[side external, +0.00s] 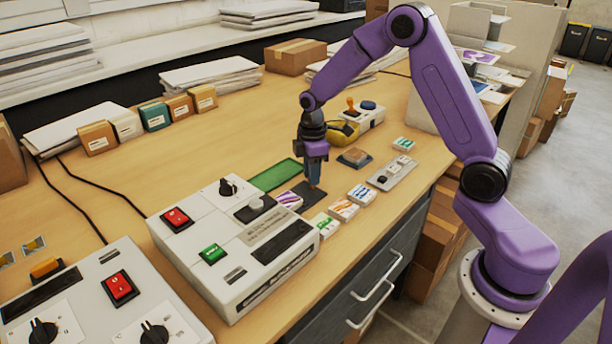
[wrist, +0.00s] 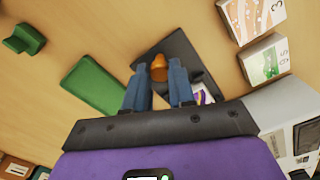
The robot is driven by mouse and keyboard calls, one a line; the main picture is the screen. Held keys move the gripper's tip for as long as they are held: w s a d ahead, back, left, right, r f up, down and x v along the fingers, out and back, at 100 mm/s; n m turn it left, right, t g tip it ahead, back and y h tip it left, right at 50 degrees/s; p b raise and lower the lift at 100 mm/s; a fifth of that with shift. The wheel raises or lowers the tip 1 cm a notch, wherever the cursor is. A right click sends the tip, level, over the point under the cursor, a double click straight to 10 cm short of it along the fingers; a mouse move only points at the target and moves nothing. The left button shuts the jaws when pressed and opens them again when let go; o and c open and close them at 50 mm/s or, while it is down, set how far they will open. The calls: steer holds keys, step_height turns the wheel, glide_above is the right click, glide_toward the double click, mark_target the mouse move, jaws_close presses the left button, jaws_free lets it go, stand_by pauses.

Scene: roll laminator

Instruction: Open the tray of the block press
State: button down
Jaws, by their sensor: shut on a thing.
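The block press appears to be the white machine (side external: 240,240) with red and green switches; its edge shows at the right of the wrist view (wrist: 285,108). Its dark flat tray (side external: 300,193) sticks out at the far side and also shows in the wrist view (wrist: 185,50). An orange knob (wrist: 159,66) stands on the tray. My gripper (side external: 314,181) points down over the tray, its blue fingers shut on the knob, one on each side. A purple-striped block (side external: 289,201) is at the press end of the tray, mostly hidden in the wrist view.
A green mat (side external: 275,175) lies beside the tray. Several patterned blocks (side external: 343,210) line the table's front side. A grey strip with small items (side external: 393,173) and a yellow tool (side external: 345,132) lie beyond. A second control box (side external: 95,305) stands at the lower left.

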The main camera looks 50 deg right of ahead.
steer(key=shift+a, duration=0.1)
steer(key=c, duration=0.9)
jaws_free()
steer(key=shift+c, duration=0.2)
step_height(320, 180, up, 18)
steer(key=shift+f, duration=0.25)
steer(key=s+a+f, duration=0.2)
steer(key=s+a, duration=0.4)
steer(key=s, duration=0.6)
steer(key=s+a+f, duration=0.2)
steer(key=s+a, duration=0.3)
steer(key=s, duration=0.6)
steer(key=s+d+f, duration=0.2)
steer(key=s, duration=0.7)
steer(key=shift+s+f, duration=0.35)
